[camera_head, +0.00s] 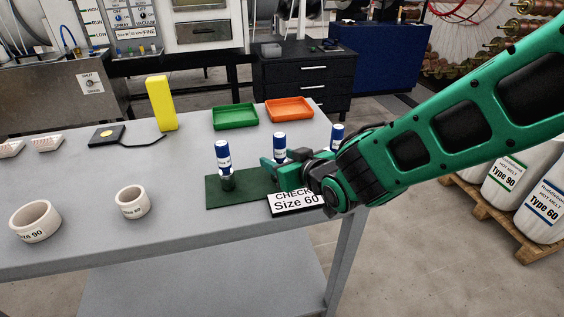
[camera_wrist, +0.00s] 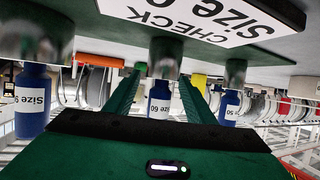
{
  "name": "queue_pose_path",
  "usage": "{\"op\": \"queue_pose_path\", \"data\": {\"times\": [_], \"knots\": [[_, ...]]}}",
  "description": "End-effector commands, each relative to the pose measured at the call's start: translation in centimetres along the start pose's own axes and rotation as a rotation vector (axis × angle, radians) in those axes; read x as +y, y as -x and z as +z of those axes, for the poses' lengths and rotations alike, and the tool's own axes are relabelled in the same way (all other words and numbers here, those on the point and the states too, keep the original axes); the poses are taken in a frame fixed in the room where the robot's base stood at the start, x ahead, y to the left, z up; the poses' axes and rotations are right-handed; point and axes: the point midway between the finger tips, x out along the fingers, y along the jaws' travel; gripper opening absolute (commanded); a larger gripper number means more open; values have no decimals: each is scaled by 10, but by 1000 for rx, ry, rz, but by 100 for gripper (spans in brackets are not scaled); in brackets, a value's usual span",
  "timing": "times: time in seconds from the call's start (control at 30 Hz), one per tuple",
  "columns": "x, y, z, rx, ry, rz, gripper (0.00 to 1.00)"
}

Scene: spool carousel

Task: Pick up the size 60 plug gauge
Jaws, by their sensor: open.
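The size 60 plug gauge is the middle one of three upright gauges. It has a blue handle with a white label and a metal lower end. In the head view its handle (camera_head: 279,143) rises behind my gripper (camera_head: 277,172), which partly hides its lower part. In the upside-down wrist view the size 60 gauge (camera_wrist: 160,102) appears between the two green fingers of my open gripper (camera_wrist: 159,88). Whether the fingers touch it cannot be told. The gauges stand at a dark green board (camera_head: 240,193) with a "CHECK Size 60" sign (camera_head: 296,201).
Similar gauges stand on either side, one to the left (camera_head: 223,158) and one to the right (camera_head: 337,134). Two cream rings (camera_head: 48,229) (camera_head: 132,203), a yellow block (camera_head: 161,104), a green tray (camera_head: 235,125) and an orange tray (camera_head: 290,119) share the grey table (camera_head: 90,225).

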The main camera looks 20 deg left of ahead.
Motion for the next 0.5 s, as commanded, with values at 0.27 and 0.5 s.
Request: {"op": "queue_pose_path", "data": {"times": [0.27, 0.5], "knots": [[0, 0, 0, 0, 0, 0, 24], [0, 0, 0, 1, 0, 1, 8]]}}
